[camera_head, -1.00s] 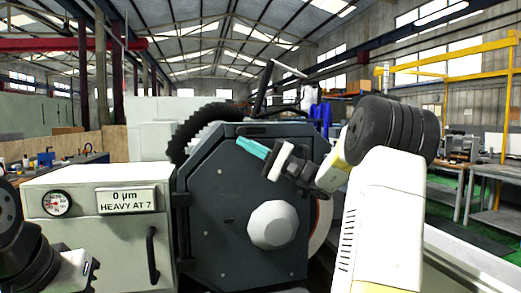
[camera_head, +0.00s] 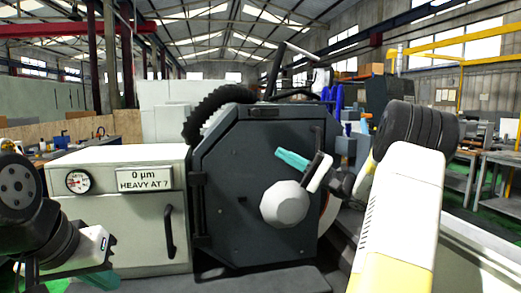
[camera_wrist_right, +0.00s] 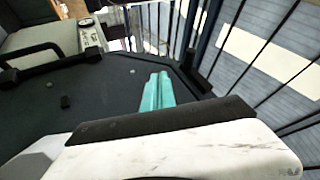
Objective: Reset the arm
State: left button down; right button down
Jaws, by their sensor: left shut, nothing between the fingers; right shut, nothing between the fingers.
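The shut teal fingers also show in the right wrist view (camera_wrist_right: 158,92), over the dark panel. I cannot tell whether they touch the face. My left gripper (camera_head: 104,279) is low at the left edge, in front of the white cabinet. Its teal fingers are partly cut off by the bottom of the picture. My right arm (camera_head: 400,215) reaches up from the bottom right and bends in toward the grinder.
The dark grinder housing (camera_head: 245,215) fills the middle. A white cabinet (camera_head: 110,225) stands left of it, with a dial (camera_head: 78,181), a sign reading "0 µm HEAVY AT 7" (camera_head: 145,179) and a black handle (camera_head: 169,232). A ribbed black part (camera_head: 215,108) rises behind the housing. Benches stand at right.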

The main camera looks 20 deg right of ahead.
jog(key=shift+d+f, duration=0.1)
jog(key=shift+d, duration=0.05)
jog(key=s+a+f+n+g+h, duration=0.1)
jog(key=s+a+f+g+h, duration=0.2)
jog(key=s+a+g, duration=0.5)
jog(key=s+a+f+n+g+h, duration=0.1)
jog(key=s+a+f+n+h, duration=0.3)
jog(key=a, duration=0.7)
jog(key=s+a+f+m+h, duration=0.1)
jog(key=s+f+h, duration=0.25)
jog(key=s, duration=0.45)
jog(key=s+d+f+n+t+h, duration=0.2)
jog(key=s+d+t+h, duration=0.1)
jog(key=s+d+h, duration=0.3)
jog(key=shift+s+d+f+t+h, duration=0.2)
jog(key=shift+s+d+t+h, duration=0.1)
jog(key=shift+h, duration=0.35)
